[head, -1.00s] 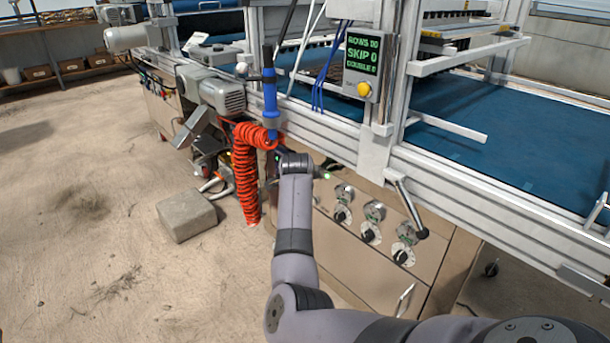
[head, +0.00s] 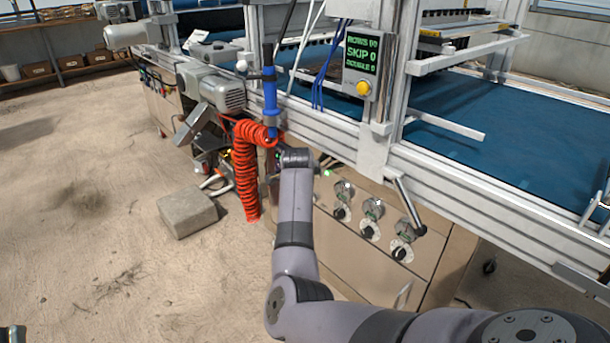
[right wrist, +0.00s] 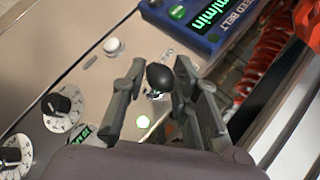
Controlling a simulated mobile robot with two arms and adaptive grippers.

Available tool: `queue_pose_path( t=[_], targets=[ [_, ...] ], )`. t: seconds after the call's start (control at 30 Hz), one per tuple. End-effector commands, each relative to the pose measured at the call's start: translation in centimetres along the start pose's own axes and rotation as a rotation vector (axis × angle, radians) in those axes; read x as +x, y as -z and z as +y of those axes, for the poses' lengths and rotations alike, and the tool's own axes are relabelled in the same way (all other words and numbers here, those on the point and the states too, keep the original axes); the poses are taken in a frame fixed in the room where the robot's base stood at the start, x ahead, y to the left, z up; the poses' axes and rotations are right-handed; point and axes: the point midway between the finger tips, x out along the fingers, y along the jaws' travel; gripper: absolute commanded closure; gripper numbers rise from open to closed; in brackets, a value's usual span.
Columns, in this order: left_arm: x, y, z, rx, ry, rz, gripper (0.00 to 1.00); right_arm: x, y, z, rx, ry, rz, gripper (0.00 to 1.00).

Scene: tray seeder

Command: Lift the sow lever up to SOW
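A lever with a black ball knob (right wrist: 160,77) and a thin metal stem stands on the beige panel in the right wrist view; I take it for the sow lever, though its label is not readable. My right gripper (right wrist: 159,66) is open, with one finger on each side of the knob and narrow gaps beside it. In the head view my right arm reaches to the panel beside the red coiled hose, and its fingers and the knob are hidden there. A small dark part at the bottom left corner may be my left gripper (head: 12,335); its fingers cannot be made out.
A blue seed belt display (right wrist: 192,18) and a white button (right wrist: 112,45) are near the knob. The red coiled hose (head: 245,175) hangs close to my right wrist. Dials (head: 371,229) and a metal handle (head: 408,205) are to the right. A concrete block (head: 187,213) lies on the floor.

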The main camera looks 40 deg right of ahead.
Motion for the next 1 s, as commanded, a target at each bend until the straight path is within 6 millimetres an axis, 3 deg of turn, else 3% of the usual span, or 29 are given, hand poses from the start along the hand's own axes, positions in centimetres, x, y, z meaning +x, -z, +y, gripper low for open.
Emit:
queue_pose_path(
  t=[0.33, 0.73, 1.0],
  targets=[
    [0.0, 0.1, 0.0, 0.000, 0.000, 0.004, 1.00, -0.4, 0.0, 0.1, 0.000, -0.001, 0.000, 0.72],
    [0.0, 0.0, 0.0, 0.000, 0.000, 0.002, 1.00, -6.1, -0.1, 0.1, 0.000, 0.000, 0.000, 0.72],
    [0.0, 0.0, 0.0, 0.000, 0.000, 0.002, 1.00, -7.4, 0.0, 0.1, -0.001, -0.002, 0.000, 0.72]
  ],
)
